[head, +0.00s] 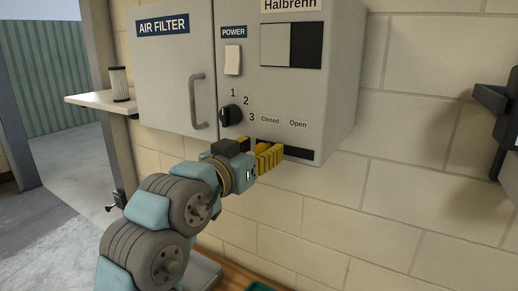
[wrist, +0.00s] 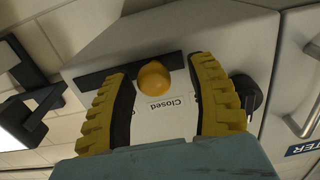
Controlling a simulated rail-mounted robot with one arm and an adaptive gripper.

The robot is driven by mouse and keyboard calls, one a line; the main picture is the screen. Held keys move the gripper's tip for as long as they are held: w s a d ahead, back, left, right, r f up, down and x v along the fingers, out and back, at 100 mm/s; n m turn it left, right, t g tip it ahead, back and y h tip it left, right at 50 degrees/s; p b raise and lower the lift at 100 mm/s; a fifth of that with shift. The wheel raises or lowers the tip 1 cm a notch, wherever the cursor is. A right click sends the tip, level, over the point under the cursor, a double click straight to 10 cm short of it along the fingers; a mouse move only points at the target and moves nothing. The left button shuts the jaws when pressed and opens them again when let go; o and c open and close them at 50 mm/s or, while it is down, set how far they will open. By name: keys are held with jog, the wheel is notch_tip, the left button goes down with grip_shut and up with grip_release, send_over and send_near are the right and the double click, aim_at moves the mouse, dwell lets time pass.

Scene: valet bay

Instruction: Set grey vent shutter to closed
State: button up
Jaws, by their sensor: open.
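The grey cabinet's window holds a light grey shutter panel (head: 275,45) over its left part, with a dark opening at the right. Below, a dark slot (head: 297,153) runs under the labels "Closed" and "Open". In the wrist view, a round orange-yellow knob (wrist: 154,77) stands at the slot (wrist: 100,76), near the upside-down "Closed" label (wrist: 166,104). My gripper (head: 262,151) is at the slot's left part in the head view. In the wrist view its yellow ribbed fingers are open on either side of the knob, with gaps visible. My gripper hides part of the slot in the head view.
A black rotary dial (head: 230,115) marked 1 to 3 and a white power switch (head: 232,59) sit left of the slot. The "AIR FILTER" door has a handle (head: 196,101). A shelf (head: 103,101) holds a filter (head: 119,84). A dark bracket stands far right.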

jog(key=v, duration=1.2)
